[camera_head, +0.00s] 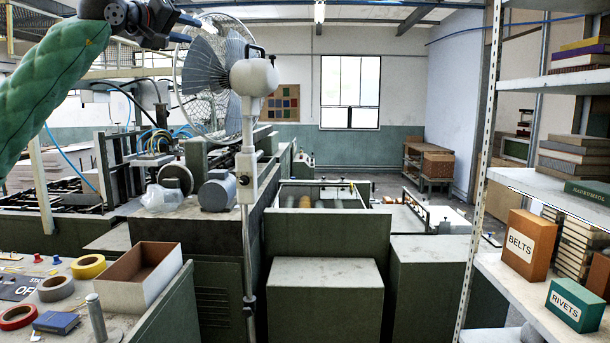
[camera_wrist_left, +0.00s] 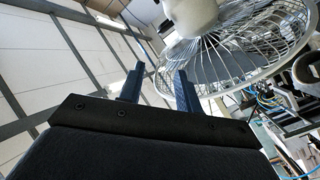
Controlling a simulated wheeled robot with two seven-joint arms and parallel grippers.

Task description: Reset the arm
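My left arm, in a green padded sleeve, comes in from the upper left in the head view. My left gripper (camera_head: 187,28) is raised high, in front of the standing fan (camera_head: 252,77). Its two blue fingers are apart with nothing between them. In the left wrist view the blue fingers (camera_wrist_left: 157,88) also stand apart and empty, with the fan cage (camera_wrist_left: 240,45) beyond them. I cannot tell from these views how near the fingers are to the cage. My right gripper is not in view.
A bench at lower left holds an open box (camera_head: 140,275), tape rolls (camera_head: 88,266) and a blue book (camera_head: 56,322). Shelving at right carries the BELTS box (camera_head: 528,245) and RIVETS box (camera_head: 575,305). The fan's pole (camera_head: 247,240) stands centrally before green machinery (camera_head: 328,235).

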